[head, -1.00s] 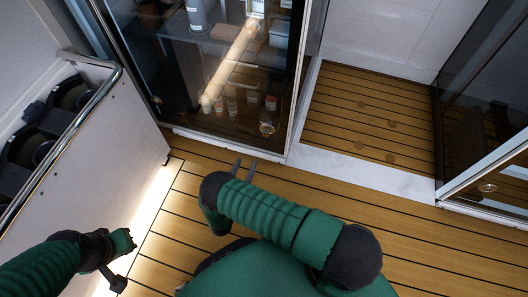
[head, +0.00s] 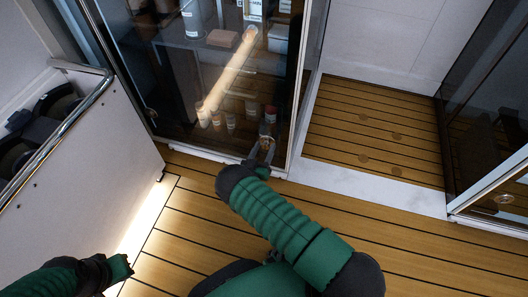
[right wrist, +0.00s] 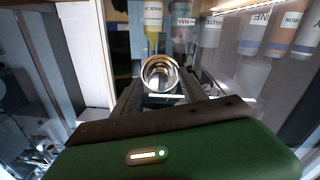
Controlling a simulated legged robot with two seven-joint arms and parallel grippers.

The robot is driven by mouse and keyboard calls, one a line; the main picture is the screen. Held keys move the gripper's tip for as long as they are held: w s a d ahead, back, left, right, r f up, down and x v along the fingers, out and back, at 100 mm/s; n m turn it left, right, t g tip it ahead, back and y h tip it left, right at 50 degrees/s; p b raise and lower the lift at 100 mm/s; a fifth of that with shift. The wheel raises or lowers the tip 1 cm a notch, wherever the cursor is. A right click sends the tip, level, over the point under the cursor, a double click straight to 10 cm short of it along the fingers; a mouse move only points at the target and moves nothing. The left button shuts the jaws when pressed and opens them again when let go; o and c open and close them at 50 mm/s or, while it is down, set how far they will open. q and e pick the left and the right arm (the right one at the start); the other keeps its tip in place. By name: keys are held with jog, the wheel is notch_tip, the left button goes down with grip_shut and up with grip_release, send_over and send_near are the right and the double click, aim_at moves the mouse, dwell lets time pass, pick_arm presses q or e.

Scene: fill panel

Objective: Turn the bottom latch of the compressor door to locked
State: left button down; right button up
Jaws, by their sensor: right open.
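The compressor door (head: 215,80) is a dark glass panel in a metal frame. Its bottom latch is a round shiny metal fitting (head: 266,141) low on the glass, near the frame's right edge. In the right wrist view the latch (right wrist: 160,73) is a metal ring straight ahead, between the two dark fingers. My right gripper (head: 262,153) is open with its fingertips at the latch, one on each side. I cannot tell whether they touch it. My left gripper (head: 122,268) is low at the left, far from the door; its fingers do not show clearly.
Bottles and jars (head: 228,118) stand behind the glass. A white panel with a metal rail (head: 85,105) is at the left. A pale sill (head: 370,187) and another glass door (head: 490,110) are at the right. The plank floor (head: 190,215) in front is clear.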

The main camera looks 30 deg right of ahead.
jog(key=shift+r, duration=0.1)
jog(key=shift+c, duration=0.2)
grip_shut()
jog(key=shift+w+n, duration=0.1)
jog(key=shift+n, duration=0.2)
jog(key=shift+w+a+f+n+t+b, duration=0.15)
jog(key=shift+n+b, duration=0.4)
jog(key=shift+n, duration=2.4)
jog(key=shift+s+a+f+n+t+b, duration=0.15)
jog(key=shift+n+b, duration=0.35)
jog(key=shift+n, duration=2.5)
jog(key=shift+w+f+n+t+b, duration=0.15)
jog(key=shift+n+b, duration=0.4)
jog(key=shift+n, duration=2.4)
